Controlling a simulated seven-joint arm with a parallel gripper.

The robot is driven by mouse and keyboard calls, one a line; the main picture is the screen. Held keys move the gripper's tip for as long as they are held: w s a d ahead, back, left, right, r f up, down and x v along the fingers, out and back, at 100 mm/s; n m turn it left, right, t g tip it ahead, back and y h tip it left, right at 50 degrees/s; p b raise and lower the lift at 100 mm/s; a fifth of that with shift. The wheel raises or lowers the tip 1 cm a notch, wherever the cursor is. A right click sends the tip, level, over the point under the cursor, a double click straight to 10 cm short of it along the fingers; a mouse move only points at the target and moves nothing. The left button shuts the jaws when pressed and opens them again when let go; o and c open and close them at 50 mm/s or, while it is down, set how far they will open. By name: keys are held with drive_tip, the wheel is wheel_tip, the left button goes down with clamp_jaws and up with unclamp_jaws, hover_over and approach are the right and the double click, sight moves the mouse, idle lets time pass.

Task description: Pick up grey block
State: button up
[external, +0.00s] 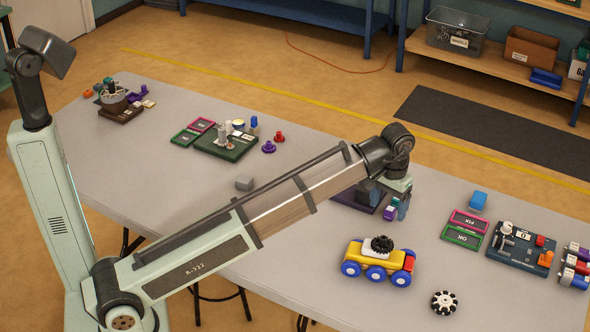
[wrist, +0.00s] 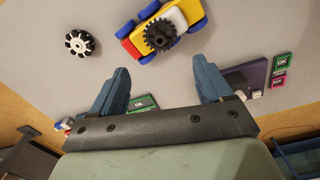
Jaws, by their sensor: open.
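The grey block (external: 244,183) is a small plain block lying on the table, left of centre in the external view, just above my forearm in the picture. I do not see it in the wrist view. My gripper (external: 396,208) is well to the right of the block, near a dark purple board. In the wrist view my gripper (wrist: 162,74) has its two blue-grey fingers wide apart with nothing between them but table and part of a green card.
A toy car (external: 378,262) and a black-and-white wheel (external: 444,302) lie in front of my gripper. The purple board (external: 352,200) is beside it. A dark green board (external: 226,144) with parts stands behind the grey block. Table around the block is mostly clear.

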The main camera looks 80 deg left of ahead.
drive_tip(key=s+a+n, duration=0.2)
drive_tip(key=s+a, duration=0.2)
drive_tip(key=a, duration=1)
drive_tip(key=n, duration=1.9)
hover_over(244, 178)
wheel_tip(244, 178, down, 7)
drive_tip(key=f, duration=0.7)
drive_tip(key=shift+d+f, duration=0.25)
drive_tip(key=shift+d, duration=0.15)
drive_tip(key=shift+a+f, duration=0.15)
drive_tip(key=shift+f, duration=1.45)
drive_tip(key=shift+a+f, duration=0.1)
drive_tip(key=shift+f, duration=1.45)
drive_tip(key=shift+c, duration=0.2)
